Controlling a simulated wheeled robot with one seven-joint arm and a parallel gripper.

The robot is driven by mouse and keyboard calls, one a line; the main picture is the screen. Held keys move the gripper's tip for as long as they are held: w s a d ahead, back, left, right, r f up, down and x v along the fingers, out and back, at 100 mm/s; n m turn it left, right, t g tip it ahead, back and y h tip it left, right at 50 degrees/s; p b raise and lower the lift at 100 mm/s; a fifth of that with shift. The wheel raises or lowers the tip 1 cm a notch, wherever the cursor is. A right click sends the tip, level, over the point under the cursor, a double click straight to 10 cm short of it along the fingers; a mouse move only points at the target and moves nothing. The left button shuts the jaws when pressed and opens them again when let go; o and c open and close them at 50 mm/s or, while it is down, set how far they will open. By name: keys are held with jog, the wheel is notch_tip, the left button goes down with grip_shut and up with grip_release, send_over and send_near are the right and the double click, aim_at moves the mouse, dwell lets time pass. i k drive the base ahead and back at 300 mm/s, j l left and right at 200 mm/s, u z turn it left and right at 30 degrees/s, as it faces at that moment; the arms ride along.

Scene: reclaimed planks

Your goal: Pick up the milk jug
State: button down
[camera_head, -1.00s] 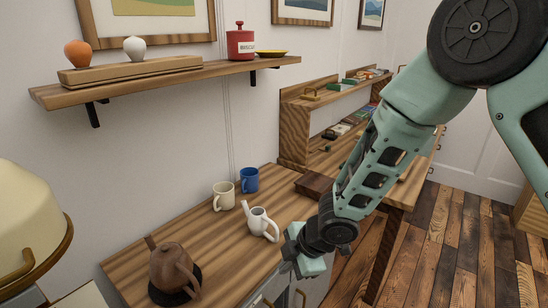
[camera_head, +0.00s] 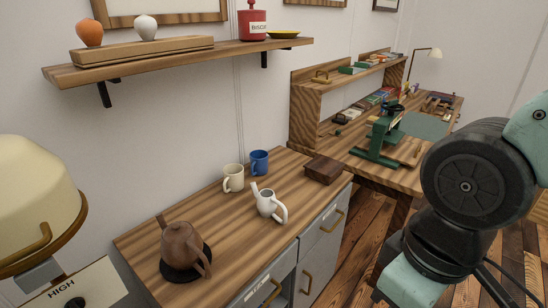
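The white milk jug (camera_head: 268,204) stands upright on the wooden top of the cabinet (camera_head: 222,236). Its spout points up and left, and its handle is at the lower right. Nothing touches it. My arm is at the right of the view, well apart from the jug. The end of my arm runs out of the bottom right of the picture, so my gripper's fingers are not in view.
A brown teapot (camera_head: 182,247) on a dark round mat is left of the jug. A cream mug (camera_head: 233,178) and a blue mug (camera_head: 259,163) stand behind it. A wooden box (camera_head: 323,170) is to its right. A shelf (camera_head: 190,64) hangs above.

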aim_at(267, 204)
jog(key=u, duration=2.6)
jog(key=z, duration=2)
jog(key=i+l+u, duration=0.25)
jog(key=i+l, duration=0.15)
jog(key=l, duration=0.2)
jog(key=i+l+u, duration=0.15)
jog(key=l, duration=0.2)
jog(key=i+l+u, duration=0.15)
jog(key=l, duration=0.2)
